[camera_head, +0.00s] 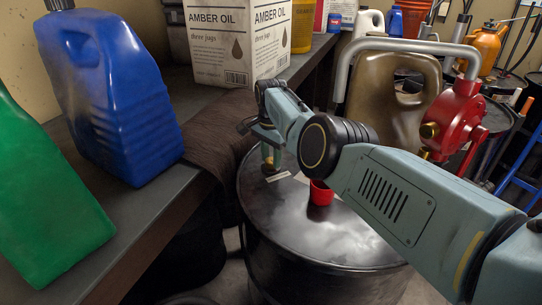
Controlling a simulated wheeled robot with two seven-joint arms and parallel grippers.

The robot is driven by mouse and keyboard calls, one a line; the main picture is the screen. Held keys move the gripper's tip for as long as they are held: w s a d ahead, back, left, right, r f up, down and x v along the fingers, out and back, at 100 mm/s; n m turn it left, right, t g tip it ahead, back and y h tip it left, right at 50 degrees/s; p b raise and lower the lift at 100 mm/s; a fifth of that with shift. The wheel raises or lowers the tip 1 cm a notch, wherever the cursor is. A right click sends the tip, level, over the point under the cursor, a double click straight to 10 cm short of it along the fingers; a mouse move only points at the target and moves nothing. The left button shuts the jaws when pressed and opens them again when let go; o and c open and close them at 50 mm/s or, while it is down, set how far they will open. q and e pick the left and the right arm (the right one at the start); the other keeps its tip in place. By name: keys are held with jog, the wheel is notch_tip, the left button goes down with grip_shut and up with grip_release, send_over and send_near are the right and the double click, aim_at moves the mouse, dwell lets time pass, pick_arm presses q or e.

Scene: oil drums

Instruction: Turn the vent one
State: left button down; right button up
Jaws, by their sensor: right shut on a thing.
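A black drum (300,240) stands at the middle, its shiny lid facing up. My right gripper (268,142) reaches from the right over the far left part of the lid. It is shut on a small brass vent fitting (268,160) near the rim. The gripper hides most of the fitting, so how far it is turned cannot be told. A red cap (321,192) stands on the lid, nearer and to the right, below my right forearm. A pale label (278,176) lies by the fitting. My left gripper is not in view.
A dark bench (150,215) along the left holds a blue jug (110,95), a green jug (45,200) and a white amber oil box (235,45). A red pump (455,115) with a grey pipe and a brown jug (390,95) stand behind my right arm.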

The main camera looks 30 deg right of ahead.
aim_at(271, 160)
jog(key=shift+d+r, duration=0.1)
dwell(0.3)
jog(key=o, duration=1)
jog(key=shift+c, duration=0.2)
jog(key=shift+r+p, duration=0.3)
jog(key=shift+r, duration=0.1)
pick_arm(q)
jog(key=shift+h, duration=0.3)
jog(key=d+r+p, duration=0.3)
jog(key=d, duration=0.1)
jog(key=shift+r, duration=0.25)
pick_arm(e)
notch_tip(271, 160, up, 12)
jog(key=shift+r, duration=0.25)
